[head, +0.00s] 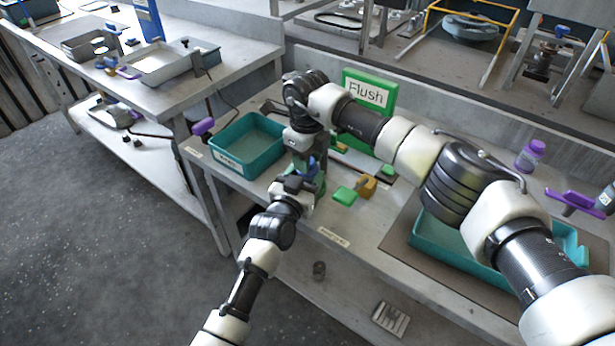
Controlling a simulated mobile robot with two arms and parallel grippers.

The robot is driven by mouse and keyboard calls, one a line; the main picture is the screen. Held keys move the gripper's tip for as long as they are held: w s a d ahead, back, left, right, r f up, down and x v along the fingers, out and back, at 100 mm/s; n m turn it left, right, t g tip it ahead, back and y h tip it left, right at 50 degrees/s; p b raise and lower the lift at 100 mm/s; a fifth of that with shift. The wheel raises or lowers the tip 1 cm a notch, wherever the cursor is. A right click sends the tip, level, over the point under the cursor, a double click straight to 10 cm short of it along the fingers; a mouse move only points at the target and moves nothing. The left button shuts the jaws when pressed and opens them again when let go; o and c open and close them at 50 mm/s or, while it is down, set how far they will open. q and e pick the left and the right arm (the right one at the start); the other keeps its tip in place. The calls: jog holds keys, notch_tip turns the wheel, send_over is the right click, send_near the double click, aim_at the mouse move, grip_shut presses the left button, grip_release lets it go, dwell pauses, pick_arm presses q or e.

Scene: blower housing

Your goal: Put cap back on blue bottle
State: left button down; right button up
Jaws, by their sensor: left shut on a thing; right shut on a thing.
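A small patch of blue, which looks like the blue bottle (313,168), shows between my two grippers above the bench; most of it is hidden. My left gripper (303,184) reaches up from below and is shut at the bottle's side. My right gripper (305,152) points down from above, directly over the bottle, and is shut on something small. That is probably the cap, but the gripper covers it. I cannot tell whether it touches the bottle's neck.
A teal tray (217,157) stands left of the grippers, and a green Flush sign (368,92) behind. A green block (344,195) and a brass-coloured piece (367,187) lie to the right. Farther right are another teal tray (455,262) and a purple bottle (530,156).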

jog(key=m, duration=1.2)
jog(key=o, duration=1)
jog(key=shift+r, duration=2.25)
jog(key=shift+c, duration=0.2)
